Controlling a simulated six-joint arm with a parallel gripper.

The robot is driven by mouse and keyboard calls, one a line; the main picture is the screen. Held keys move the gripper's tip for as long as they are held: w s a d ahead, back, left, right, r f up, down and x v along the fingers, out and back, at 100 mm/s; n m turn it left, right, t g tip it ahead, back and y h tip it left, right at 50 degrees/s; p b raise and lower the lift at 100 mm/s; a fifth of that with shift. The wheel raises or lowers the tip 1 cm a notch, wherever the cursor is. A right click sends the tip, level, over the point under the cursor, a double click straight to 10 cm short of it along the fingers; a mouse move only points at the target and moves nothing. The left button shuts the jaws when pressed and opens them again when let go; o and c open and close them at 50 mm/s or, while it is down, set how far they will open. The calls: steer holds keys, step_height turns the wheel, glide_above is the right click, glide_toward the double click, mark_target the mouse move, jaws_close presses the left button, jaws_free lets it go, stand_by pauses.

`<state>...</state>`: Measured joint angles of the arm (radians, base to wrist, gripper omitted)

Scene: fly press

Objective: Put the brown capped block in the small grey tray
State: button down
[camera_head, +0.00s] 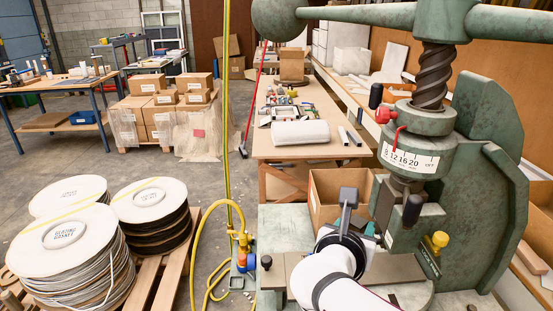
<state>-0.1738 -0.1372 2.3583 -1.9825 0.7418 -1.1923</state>
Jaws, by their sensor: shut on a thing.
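My gripper (348,210) is at the end of my white arm, above the press table in front of the fly press. Its dark grey parts point away from the camera. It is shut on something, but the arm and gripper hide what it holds. I cannot make out the brown capped block anywhere. I also cannot pick out the small grey tray with certainty; part of the press table is hidden behind my arm.
The green fly press (490,190) stands close on the right, with its screw and handle above. A cardboard box (325,205) is behind the gripper. A yellow hose (196,250) and spools (65,235) are at left. The press table (283,232) is bare at its left.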

steer(key=s+a+f+m+g+h, duration=0.2)
steer(key=s+a+f, duration=0.2)
steer(key=f, duration=0.6)
steer(key=s+a+f+m+g+h, duration=0.2)
steer(key=s+a+f+m, duration=0.1)
steer(key=f, duration=0.8)
steer(key=s+a+f+m+g+h, duration=0.2)
steer(key=s+a+f, duration=0.2)
steer(key=s+f, duration=0.3)
steer(key=shift+s+a+f+m+g, duration=0.1)
steer(key=shift+a+f+m+g, duration=0.1)
steer(key=shift+f, duration=0.8)
steer(key=shift+s+a+f+m+g, duration=0.1)
steer(key=shift+a+f+g, duration=0.1)
steer(key=shift+f, duration=0.8)
steer(key=shift+f, duration=0.15)
steer(key=c, duration=0.5)
jaws_free()
steer(key=shift+c, duration=0.2)
